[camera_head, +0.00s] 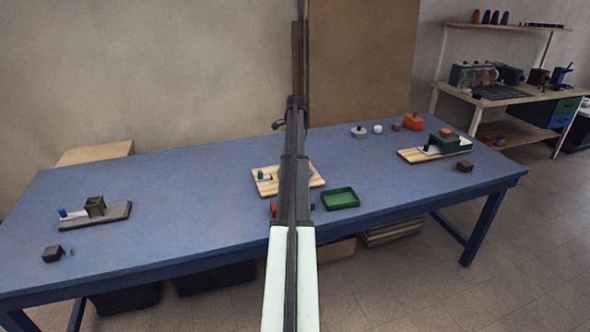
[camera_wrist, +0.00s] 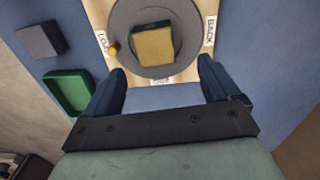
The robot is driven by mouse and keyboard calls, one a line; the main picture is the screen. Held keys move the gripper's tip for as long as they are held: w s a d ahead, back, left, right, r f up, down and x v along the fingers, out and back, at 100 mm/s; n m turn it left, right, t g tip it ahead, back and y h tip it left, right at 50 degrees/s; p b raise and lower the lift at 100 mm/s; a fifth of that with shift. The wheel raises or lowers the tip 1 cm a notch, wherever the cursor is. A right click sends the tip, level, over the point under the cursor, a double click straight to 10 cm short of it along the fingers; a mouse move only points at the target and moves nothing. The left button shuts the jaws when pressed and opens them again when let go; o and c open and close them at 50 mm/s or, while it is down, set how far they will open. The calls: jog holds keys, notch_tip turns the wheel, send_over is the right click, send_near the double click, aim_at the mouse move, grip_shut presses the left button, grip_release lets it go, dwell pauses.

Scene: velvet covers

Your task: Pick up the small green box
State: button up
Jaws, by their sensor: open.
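A shallow open green box (camera_head: 341,198) sits on the blue table just right of my arm; it also shows at the left in the wrist view (camera_wrist: 68,92). A taller green box (camera_head: 445,143) stands on a wooden board at the table's right. I cannot tell which of the two the task names. My gripper (camera_wrist: 162,72) is open and empty in the wrist view, its fingers apart before a round grey disc (camera_wrist: 187,38) bearing a yellow-topped block (camera_wrist: 154,46). The shallow green box lies outside the left finger. In the head view my arm hides the fingertips.
A wooden board (camera_head: 265,187) lies partly behind my arm. A grey block (camera_wrist: 39,39) is near the shallow green box. An orange box (camera_head: 413,121) and brown block (camera_head: 464,166) are right; a grey board (camera_head: 118,212) is left. Blue table between is clear.

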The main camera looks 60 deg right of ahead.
jog(key=shift+s+a+f, duration=0.1)
jog(key=shift+a+f, duration=0.05)
jog(key=shift+f, duration=1.45)
jog(key=shift+s+a+f, duration=0.1)
jog(key=shift+a+f, duration=0.05)
jog(key=shift+f, duration=1.4)
jog(key=c, duration=1.2)
jog(key=shift+o, duration=0.2)
